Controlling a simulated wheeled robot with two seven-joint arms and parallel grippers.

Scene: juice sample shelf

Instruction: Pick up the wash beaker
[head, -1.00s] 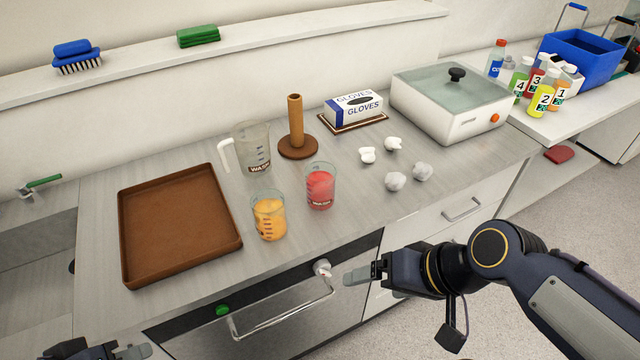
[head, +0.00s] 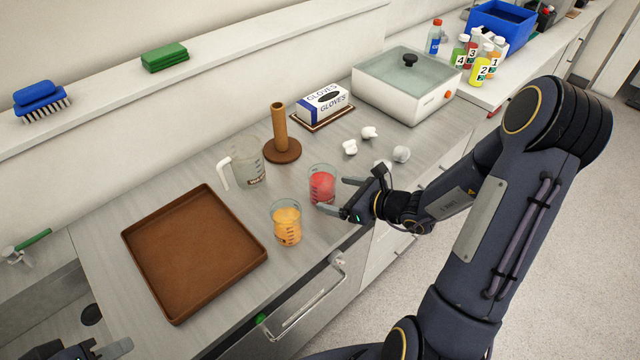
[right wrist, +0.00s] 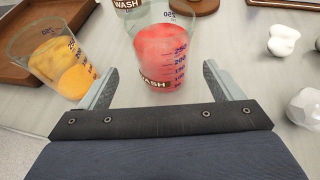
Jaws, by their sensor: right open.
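A glass beaker of red liquid (head: 322,186) with a WASH label stands upright on the counter; it also shows in the right wrist view (right wrist: 163,58). My right gripper (head: 335,196) is open and low, facing it. In the right wrist view its fingertips (right wrist: 161,75) lie to either side of the red beaker, with gaps at both sides; I cannot tell how far the beaker sits between them. A clear handled jug (head: 247,165), also labelled WASH, stands behind. My left gripper (head: 95,351) is partly in view at the bottom left; its opening is unclear.
A beaker of orange liquid (head: 287,226) stands close to the left finger. A brown tray (head: 190,250) lies left. A wooden peg stand (head: 281,150), a glove box (head: 323,103), white crumpled pieces (head: 401,154) and a water bath (head: 390,98) stand behind and right.

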